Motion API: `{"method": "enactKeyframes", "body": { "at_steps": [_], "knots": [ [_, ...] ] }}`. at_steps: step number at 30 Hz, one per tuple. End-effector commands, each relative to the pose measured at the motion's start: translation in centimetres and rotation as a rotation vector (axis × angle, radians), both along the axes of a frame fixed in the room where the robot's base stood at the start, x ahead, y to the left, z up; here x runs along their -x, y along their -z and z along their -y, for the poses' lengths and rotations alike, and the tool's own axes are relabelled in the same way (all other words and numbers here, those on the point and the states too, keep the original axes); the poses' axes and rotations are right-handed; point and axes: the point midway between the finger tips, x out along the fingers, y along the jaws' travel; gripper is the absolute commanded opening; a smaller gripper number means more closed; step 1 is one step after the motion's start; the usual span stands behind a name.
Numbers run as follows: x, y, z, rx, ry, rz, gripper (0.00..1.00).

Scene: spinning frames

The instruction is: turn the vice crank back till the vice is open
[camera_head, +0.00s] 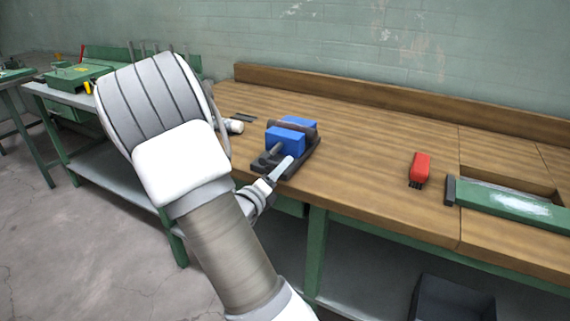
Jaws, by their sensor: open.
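The vice has blue jaws (287,138) on a dark base (303,160) and stands near the front edge of the wooden workbench. Its crank (270,154) sticks out of the front of the vice, to the lower left of the blue jaws. My gripper (279,169) is right at the crank, just in front of the vice. It is open, with a pale finger beside the crank. I cannot tell whether it touches the crank. My arm covers the area left of and below the vice. The gap between the jaws is not clear from here.
A white cylindrical object (234,126) lies left of the vice. The bench between vice and brush is clear.

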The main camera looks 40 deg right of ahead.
Motion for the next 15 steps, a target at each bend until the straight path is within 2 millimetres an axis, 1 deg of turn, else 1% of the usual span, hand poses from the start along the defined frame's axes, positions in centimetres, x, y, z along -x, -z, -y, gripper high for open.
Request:
{"method": "enactKeyframes", "body": {
  "at_steps": [1,6,9,15],
  "knots": [
    [-0.3,0.0,0.8,0.002,0.003,0.001,0.56],
    [-1.0,0.0,2.4,0.001,0.001,0.002,0.56],
    [-1.2,0.0,2.8,-0.001,-0.001,0.0,0.56],
    [-1.2,0.0,2.9,0.0,-0.001,0.0,0.56]
  ]
}}
